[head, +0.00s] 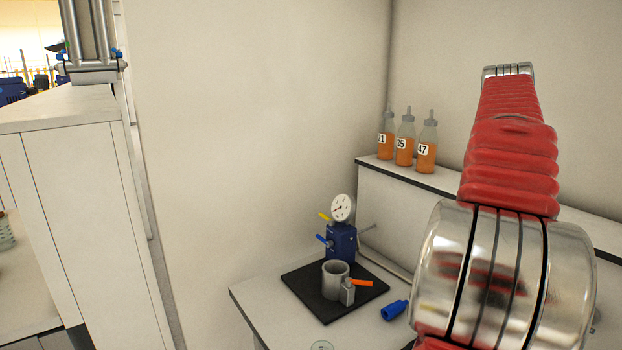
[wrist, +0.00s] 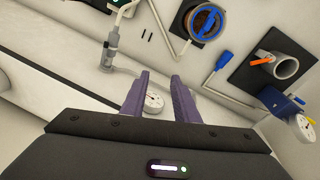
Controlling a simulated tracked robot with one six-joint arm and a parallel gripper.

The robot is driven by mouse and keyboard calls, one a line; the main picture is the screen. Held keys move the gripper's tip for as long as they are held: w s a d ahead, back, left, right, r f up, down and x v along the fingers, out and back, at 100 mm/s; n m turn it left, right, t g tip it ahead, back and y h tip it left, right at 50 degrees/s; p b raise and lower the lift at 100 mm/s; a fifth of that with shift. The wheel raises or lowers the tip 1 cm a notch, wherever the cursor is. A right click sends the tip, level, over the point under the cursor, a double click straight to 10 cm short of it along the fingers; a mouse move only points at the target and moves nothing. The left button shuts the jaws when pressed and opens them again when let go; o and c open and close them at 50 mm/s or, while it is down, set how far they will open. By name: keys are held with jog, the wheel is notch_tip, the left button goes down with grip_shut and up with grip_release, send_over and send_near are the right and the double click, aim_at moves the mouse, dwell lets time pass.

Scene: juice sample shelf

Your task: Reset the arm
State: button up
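In the wrist view, my gripper (wrist: 160,78) shows two purple fingers standing apart with nothing held between them. A small round dial (wrist: 154,101) shows in the gap, beyond the fingers. In the head view, my arm (head: 509,160) rises on the right with its red sleeve and shiny metal joint. The gripper itself does not show there.
Three numbered bottles (head: 404,140) of orange juice stand on the shelf (head: 450,187). On the lower bench, a black mat (head: 302,290) carries a blue device (head: 341,243) with a gauge and a grey cup (head: 335,278). A blue-handled tool (head: 394,310) lies beside it.

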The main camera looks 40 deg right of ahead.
jog(key=w+a+f+n+t+h, duration=0.1)
jog(key=w+a+f+n+t, duration=0.2)
jog(key=w+a, duration=0.8)
jog(key=w+a+f+n+t, duration=0.1)
jog(key=w+a+f+n, duration=0.35)
jog(key=a, duration=1.05)
jog(key=s+a+f+n+t+y, duration=0.1)
jog(key=a+f+n, duration=0.3)
jog(key=a, duration=0.8)
jog(key=a+f+n+t+y, duration=0.1)
jog(key=a+f+n+t, duration=0.1)
jog(key=a+f+n, duration=0.2)
jog(key=a+f, duration=0.3)
jog(key=a, duration=0.5)
jog(key=shift+s+a+f, duration=0.15)
jog(key=shift+s, duration=0.2)
